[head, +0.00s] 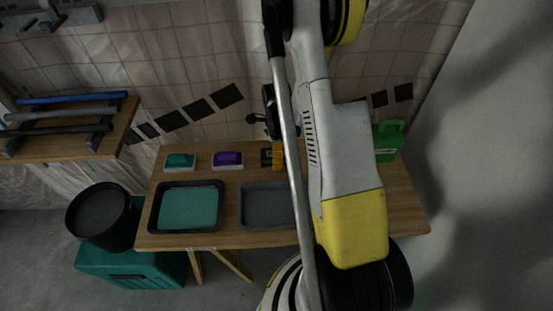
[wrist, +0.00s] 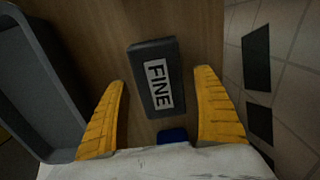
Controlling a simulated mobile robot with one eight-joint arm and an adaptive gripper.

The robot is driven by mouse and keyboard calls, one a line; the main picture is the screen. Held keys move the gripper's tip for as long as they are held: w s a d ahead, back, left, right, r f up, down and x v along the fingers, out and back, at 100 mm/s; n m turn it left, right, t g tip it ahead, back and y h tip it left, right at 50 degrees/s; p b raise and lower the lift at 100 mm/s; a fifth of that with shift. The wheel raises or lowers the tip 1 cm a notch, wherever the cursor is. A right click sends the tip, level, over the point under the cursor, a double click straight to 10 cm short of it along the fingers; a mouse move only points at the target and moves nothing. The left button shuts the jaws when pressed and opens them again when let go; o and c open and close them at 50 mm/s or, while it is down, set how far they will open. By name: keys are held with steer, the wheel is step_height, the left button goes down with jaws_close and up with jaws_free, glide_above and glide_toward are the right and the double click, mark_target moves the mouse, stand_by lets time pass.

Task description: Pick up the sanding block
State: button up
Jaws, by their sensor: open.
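A dark grey block labelled FINE (wrist: 153,78), which looks like the sanding block, lies on the wooden table (wrist: 105,45). In the wrist view it sits between and slightly beyond the yellow fingers of my gripper (wrist: 162,80). The gripper is open, with clear space between the block and each finger. In the head view the block (head: 266,158) shows as a dark patch beside a yellow finger of my gripper (head: 278,157); my arm hides much of that area.
A teal block (head: 180,161) and a purple block (head: 228,160) stand left along the table's back. A teal-filled tray (head: 157,207) and a grey tray (head: 265,204) are in front. A green object (head: 388,138) stands at the right. The tiled wall (head: 190,60) is close behind.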

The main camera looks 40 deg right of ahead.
steer(key=c, duration=1.4)
steer(key=shift+o, duration=0.2)
steer(key=shift+r, duration=0.15)
step_height(320, 180, up, 4)
steer(key=shift+r+p, duration=0.25)
steer(key=shift+p, duration=1)
steer(key=s+d+r+p, duration=0.3)
steer(key=s+d+r, duration=0.3)
steer(key=s+d, duration=0.2)
steer(key=shift+s+r, duration=0.15)
steer(key=shift+s, duration=0.1)
